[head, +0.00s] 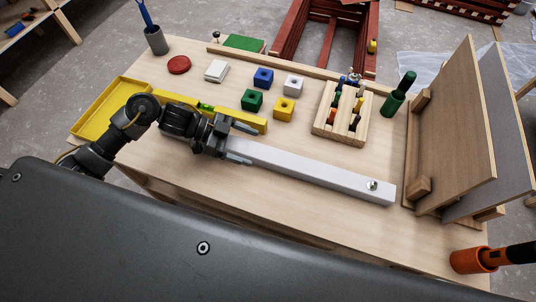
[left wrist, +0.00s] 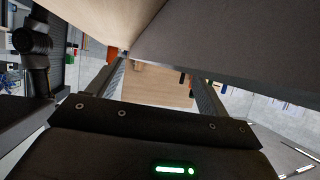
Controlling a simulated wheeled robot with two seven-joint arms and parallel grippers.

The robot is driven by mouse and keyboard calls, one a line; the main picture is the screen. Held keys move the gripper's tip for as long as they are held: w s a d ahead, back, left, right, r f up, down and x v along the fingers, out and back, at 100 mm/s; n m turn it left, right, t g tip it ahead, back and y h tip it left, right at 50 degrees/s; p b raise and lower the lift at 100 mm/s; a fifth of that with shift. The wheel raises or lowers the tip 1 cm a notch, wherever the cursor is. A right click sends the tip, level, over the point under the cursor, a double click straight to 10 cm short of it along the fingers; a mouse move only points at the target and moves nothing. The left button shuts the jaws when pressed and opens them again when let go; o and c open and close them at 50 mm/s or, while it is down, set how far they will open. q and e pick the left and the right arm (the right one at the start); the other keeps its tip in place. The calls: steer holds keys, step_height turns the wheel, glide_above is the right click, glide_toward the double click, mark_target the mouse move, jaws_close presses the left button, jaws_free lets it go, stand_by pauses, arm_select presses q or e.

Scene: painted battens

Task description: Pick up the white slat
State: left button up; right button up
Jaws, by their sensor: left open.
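The white slat (head: 310,172) lies lengthwise on the wooden workbench in the head view, with a small metal knob (head: 372,185) near its right end. My left gripper (head: 247,143) is at the slat's left end, its two fingers spread apart with one on each long side of it. The gripper hides that end, and I cannot tell whether a finger touches it. In the left wrist view the open fingers (left wrist: 157,68) show, and large pale and grey surfaces fill the top. I cannot tell whether these are the slat. My right gripper is not in view.
A yellow level (head: 243,119) lies just behind the gripper, and a yellow tray (head: 88,113) is at the left. The bench front is clear.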

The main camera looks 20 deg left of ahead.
mark_target(264, 152)
arm_select(q)
steer(key=shift+s+r+p+x, duration=0.15)
steer(key=shift+p+x, duration=0.2)
steer(key=shift+x, duration=1)
steer(key=shift+s+r+p+x, duration=0.1)
steer(key=shift+s+p+x, duration=0.2)
steer(key=shift+x, duration=1.05)
steer(key=shift+w+d, duration=0.1)
steer(key=shift+c, duration=0.5)
steer(key=c, duration=1.5)
